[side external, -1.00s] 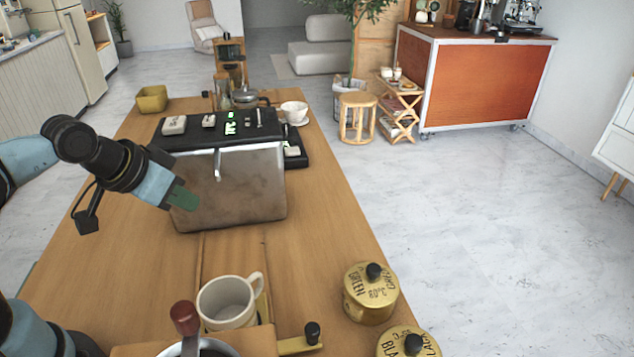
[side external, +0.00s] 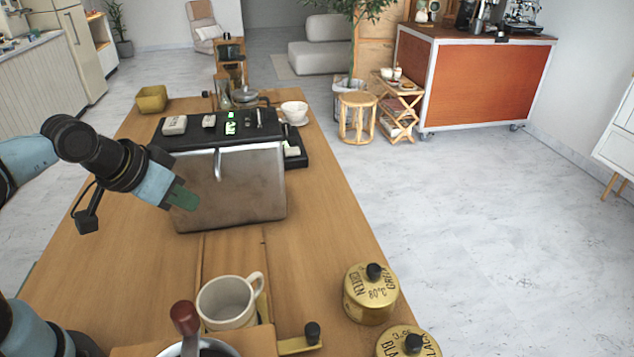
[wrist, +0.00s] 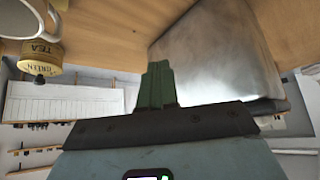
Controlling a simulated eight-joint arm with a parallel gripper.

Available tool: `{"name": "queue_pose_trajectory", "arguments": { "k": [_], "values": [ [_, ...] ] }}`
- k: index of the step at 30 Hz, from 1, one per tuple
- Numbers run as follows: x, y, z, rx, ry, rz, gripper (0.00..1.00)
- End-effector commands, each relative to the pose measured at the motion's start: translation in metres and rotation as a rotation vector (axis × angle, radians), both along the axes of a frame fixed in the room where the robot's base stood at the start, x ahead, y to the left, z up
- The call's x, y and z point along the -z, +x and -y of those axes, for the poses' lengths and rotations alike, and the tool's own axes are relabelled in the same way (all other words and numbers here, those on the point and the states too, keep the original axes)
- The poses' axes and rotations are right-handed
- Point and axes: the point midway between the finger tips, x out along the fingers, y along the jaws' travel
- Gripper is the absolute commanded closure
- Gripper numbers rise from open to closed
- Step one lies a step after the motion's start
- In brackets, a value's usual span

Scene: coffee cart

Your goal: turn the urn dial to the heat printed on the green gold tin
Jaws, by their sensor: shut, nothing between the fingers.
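The metal box with a black top (side external: 230,185), apparently the urn, stands mid-table; it also fills the upper right of the wrist view (wrist: 220,55). Its top carries a small lit green display (side external: 231,124) that I cannot read, and a thin lever (side external: 217,165) hangs on the near face. I cannot make out the dial. The gold green tea tin (side external: 371,297), with a black knob, stands at the table's right edge; its lid reads GREEN and 80°C. It shows in the wrist view (wrist: 40,60). My gripper (side external: 184,198) is shut and empty by the box's left side; contact is unclear.
A second gold tin (side external: 408,345) stands at the near edge. A white mug (side external: 228,302) and a red-knobbed lever (side external: 185,318) are at the near centre. A white cup (side external: 294,112) and a yellow bowl (side external: 151,99) stand farther back. The wood right of the box is clear.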

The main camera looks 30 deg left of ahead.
Motion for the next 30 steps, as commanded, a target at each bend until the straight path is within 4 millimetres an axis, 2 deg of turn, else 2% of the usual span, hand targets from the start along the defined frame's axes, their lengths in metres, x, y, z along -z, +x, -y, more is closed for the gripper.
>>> {"name": "queue_pose_trajectory", "arguments": {
  "k": [12, 13, 17, 20, 24, 30],
  "values": [
    [0.0, 0.0, 0.0, 0.0, 0.0, 0.0, 1.0],
    [0.0, 0.0, 0.0, 0.0, 0.0, 0.0, 0.98],
    [-0.006, 0.004, 0.0, -0.009, -0.003, -0.006, 0.79],
    [-0.023, 0.016, 0.0, -0.035, -0.011, -0.023, 0.63],
    [-0.061, 0.043, 0.0, -0.107, -0.03, -0.066, 0.42],
    [-0.118, 0.09, 0.001, -0.245, -0.054, -0.132, 0.41]
  ]
}}
